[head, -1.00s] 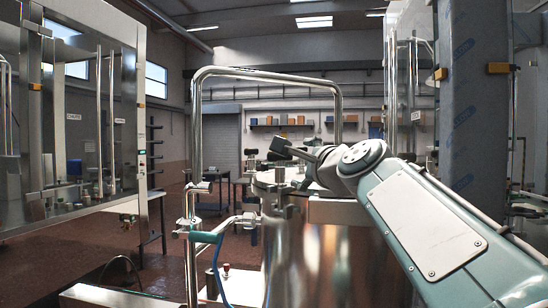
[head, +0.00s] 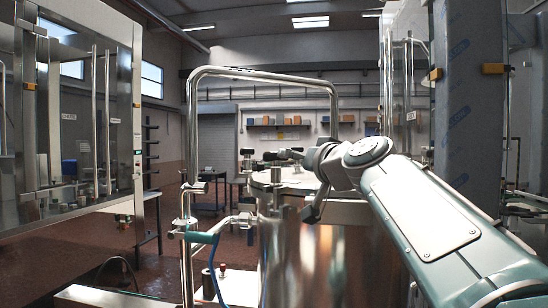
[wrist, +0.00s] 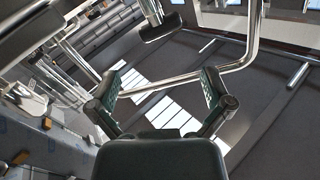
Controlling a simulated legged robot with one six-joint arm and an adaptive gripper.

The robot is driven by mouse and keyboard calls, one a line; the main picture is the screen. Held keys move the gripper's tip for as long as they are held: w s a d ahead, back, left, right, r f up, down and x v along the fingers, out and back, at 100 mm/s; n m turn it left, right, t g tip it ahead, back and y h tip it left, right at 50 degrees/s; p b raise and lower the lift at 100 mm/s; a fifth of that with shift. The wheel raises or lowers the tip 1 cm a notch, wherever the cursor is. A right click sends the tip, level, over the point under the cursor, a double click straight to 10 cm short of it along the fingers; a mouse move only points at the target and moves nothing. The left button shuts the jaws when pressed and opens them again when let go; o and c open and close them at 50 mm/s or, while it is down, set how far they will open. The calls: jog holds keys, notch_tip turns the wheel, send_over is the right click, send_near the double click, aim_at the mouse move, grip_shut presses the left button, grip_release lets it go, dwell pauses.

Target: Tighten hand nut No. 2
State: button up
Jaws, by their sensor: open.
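My gripper (wrist: 160,90) is open and empty in the wrist view, with a dark pad on each side and a gap between them. A dark cylindrical knob on a metal stem (wrist: 158,24) shows beyond the gap, apart from the pads; it may be a hand nut, but I see no number. I cannot tell which lid fitting is hand nut No. 2.
A glazed steel cabinet (head: 90,140) stands at left, a film-wrapped column (head: 468,100) at right.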

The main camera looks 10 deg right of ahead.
aim_at(277, 157)
jog(key=w+a+n, duration=0.1)
jog(key=w, duration=0.2)
jog(key=w+n, duration=0.1)
jog(key=w, duration=0.3)
jog(key=w+a+n, duration=0.1)
jog(key=w+n, duration=0.1)
jog(key=w, duration=0.1)
jog(key=shift+w+a, duration=0.3)
jog(key=c, duration=0.8)
